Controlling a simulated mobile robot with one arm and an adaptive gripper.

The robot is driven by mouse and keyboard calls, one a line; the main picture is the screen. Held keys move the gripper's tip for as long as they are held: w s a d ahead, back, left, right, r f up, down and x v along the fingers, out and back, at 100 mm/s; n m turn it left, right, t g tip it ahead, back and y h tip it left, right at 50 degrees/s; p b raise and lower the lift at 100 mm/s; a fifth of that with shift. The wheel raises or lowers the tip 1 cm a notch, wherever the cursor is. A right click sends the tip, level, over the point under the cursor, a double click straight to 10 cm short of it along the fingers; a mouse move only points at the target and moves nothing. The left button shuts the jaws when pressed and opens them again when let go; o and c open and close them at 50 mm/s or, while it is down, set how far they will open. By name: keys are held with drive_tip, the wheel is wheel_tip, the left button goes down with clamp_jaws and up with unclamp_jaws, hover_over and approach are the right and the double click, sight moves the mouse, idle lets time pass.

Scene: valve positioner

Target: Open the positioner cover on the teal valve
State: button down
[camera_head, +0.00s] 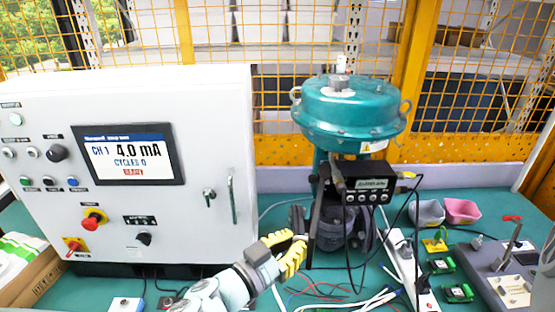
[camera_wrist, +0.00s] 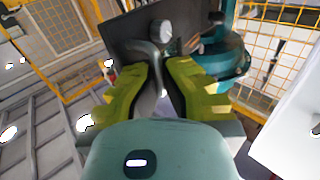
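The teal valve (camera_head: 347,108) stands on the teal bench, with a round domed top. My gripper (camera_head: 297,240) has yellow fingers and is low, left of the positioner, beside the valve's dark stand. In the wrist view my gripper (camera_wrist: 165,62) shows a gap between its fingertips. A dark flat panel (camera_wrist: 130,40) with a round pale part lies beyond the fingertips, and a curved metal piece shows near the gap. Contact cannot be told.
A white control cabinet (camera_head: 210,120) with a screen stands at left, close to my arm. Loose cables (camera_head: 340,297) and a white power strip (camera_head: 408,265) lie on the bench. Small bins (camera_head: 462,211), green boards and a grey device (camera_head: 510,280) are at right.

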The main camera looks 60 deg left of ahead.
drive_tip(key=c, duration=1.1)
unclamp_jaws()
drive_tip(key=shift+w+a+r, duration=0.1)
drive_tip(key=shift+w+r, duration=0.05)
drive_tip(key=shift+w, duration=0.05)
drive_tip(key=shift+r, duration=0.1)
